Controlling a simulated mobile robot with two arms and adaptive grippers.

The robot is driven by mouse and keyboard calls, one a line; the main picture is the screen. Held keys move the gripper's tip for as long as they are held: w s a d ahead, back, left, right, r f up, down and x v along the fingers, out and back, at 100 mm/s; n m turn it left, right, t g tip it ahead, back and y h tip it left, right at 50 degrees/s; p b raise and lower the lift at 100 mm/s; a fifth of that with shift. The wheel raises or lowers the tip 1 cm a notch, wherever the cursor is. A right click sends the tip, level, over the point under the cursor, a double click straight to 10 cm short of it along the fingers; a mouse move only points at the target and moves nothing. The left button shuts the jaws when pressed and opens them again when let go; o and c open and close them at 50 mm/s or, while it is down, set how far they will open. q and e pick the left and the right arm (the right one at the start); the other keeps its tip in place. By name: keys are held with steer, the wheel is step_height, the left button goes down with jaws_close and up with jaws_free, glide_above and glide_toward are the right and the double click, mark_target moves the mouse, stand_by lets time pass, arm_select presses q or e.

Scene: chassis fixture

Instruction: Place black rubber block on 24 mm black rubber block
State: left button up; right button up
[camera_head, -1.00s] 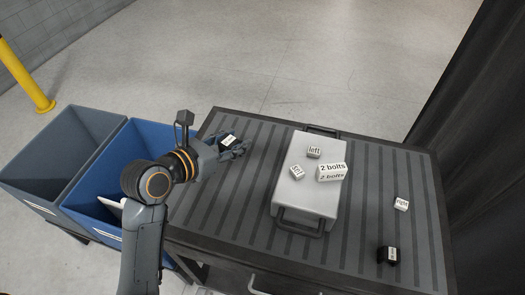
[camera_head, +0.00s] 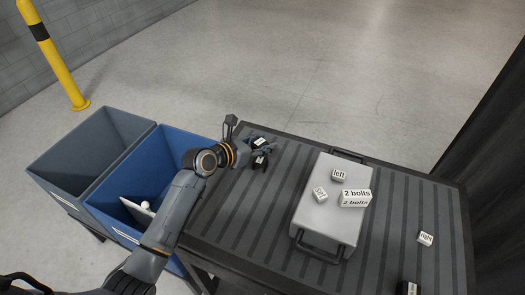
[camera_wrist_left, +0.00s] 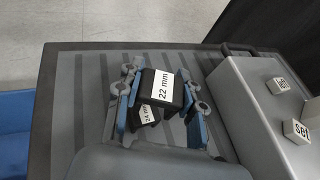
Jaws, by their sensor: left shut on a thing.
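My left gripper (camera_head: 265,150) is over the far left corner of the table. It is shut on the black rubber block labelled 22 mm (camera_wrist_left: 164,88), which sits between the blue finger pads in the left wrist view. The black 24 mm block (camera_wrist_left: 148,117) shows partly behind and below it, slightly to the left. In the head view the 22 mm block (camera_head: 259,142) appears just above the 24 mm block (camera_head: 260,161). Whether the two blocks touch cannot be told. My right gripper is not in view.
A grey case (camera_head: 316,216) with handles stands to the right on the ribbed table (camera_head: 400,205), carrying small labelled blocks and a "2 bolts" block (camera_head: 356,198). A "right" block (camera_head: 425,238) and a black block (camera_head: 410,288) lie farther right. Blue (camera_head: 125,190) and grey bins stand left.

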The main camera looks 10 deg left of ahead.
arm_select(q)
steer(key=shift+w+f, duration=0.2)
steer(key=shift+f, duration=1.55)
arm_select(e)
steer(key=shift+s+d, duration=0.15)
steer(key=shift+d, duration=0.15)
arm_select(q)
steer(key=shift+f, duration=0.2)
steer(key=o, duration=1.2)
steer(key=shift+c, duration=0.2)
steer(key=shift+r, duration=0.1)
steer(key=shift+r, duration=0.15)
steer(key=v, duration=1.2)
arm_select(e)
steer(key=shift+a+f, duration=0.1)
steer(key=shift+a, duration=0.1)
arm_select(q)
steer(key=shift+a, duration=0.1)
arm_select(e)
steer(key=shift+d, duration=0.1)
